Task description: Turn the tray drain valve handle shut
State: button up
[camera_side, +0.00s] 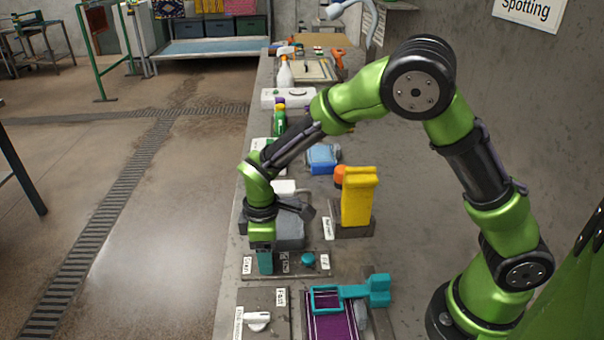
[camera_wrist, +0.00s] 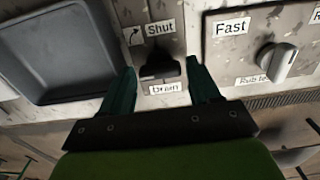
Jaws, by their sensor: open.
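The drain valve handle (camera_wrist: 160,68) is a small black piece on a grey panel in the wrist view. A "Shut" label (camera_wrist: 159,29) with a curved arrow is above it and a "Drain" label (camera_wrist: 165,88) is below it. My gripper (camera_wrist: 163,70) is open, with one teal finger on each side of the handle; I cannot tell whether either finger touches it. In the side view my gripper (camera_side: 265,263) points down at the labelled panel (camera_side: 318,270) and hides the handle. The grey tray (camera_wrist: 60,50) is left of the handle in the wrist view.
A white dial (camera_wrist: 278,60) with a "Fast" label is to the right in the wrist view. In the side view, a teal knob (camera_side: 308,259) is close to my gripper's right. A yellow block (camera_side: 359,197) and a teal-framed purple piece (camera_side: 330,318) stand nearby.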

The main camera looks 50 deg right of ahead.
jog(key=c, duration=0.8)
jog(key=shift+o, duration=0.2)
jog(key=m, duration=0.4)
jog(key=shift+m, duration=0.4)
jog(key=m, duration=0.4)
jog(key=shift+m, duration=0.3)
jog(key=m, duration=0.4)
jog(key=shift+m, duration=0.3)
jog(key=shift+r+m, duration=0.1)
jog(key=shift+m, duration=1.8)
